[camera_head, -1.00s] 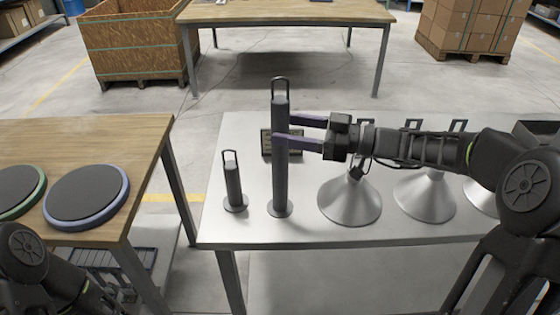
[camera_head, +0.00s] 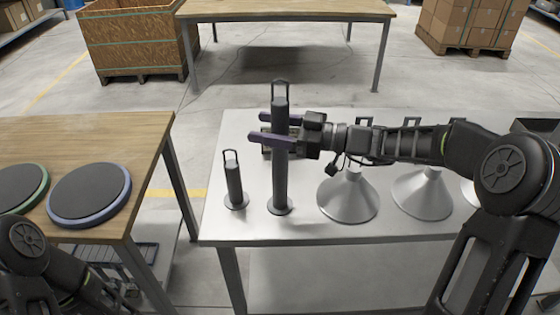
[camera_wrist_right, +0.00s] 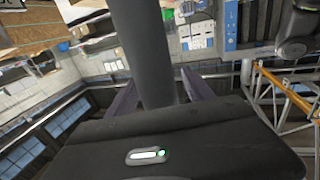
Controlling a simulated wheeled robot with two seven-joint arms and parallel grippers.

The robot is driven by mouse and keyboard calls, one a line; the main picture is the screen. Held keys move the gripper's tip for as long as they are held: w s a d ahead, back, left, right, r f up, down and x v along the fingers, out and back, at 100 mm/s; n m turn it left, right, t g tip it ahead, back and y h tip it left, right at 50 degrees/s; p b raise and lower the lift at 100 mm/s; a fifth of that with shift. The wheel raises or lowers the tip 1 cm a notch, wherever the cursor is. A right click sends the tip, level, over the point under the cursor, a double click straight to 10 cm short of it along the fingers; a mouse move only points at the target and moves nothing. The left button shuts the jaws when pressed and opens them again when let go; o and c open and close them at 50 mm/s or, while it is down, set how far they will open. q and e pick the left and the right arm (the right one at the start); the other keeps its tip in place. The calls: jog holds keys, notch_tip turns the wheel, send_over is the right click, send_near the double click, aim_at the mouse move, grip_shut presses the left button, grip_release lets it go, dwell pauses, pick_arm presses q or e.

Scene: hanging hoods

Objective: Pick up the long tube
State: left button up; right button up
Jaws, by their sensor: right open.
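The long tube (camera_head: 280,180) is a tall dark cylinder with a loop handle on top and a round base flange. It stands upright on the metal table (camera_head: 290,232). My right gripper (camera_head: 263,125) is open, with its purple fingers on either side of the tube's upper part. In the right wrist view the tube (camera_wrist_right: 142,50) runs between the two fingers (camera_wrist_right: 157,95), with a gap visible on its right. A shorter tube (camera_head: 234,186) of the same kind stands just left of it. My left gripper is out of view; only part of my left arm shows at the lower left.
Metal cone hoods (camera_head: 348,198) with top handles stand right of the long tube, under my right arm. A wooden table (camera_head: 100,135) with round discs (camera_head: 90,194) stands at left, across a floor gap.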

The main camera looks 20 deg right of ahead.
grip_shut()
dwell(0.8)
jog(key=shift+r, duration=0.1)
dwell(0.6)
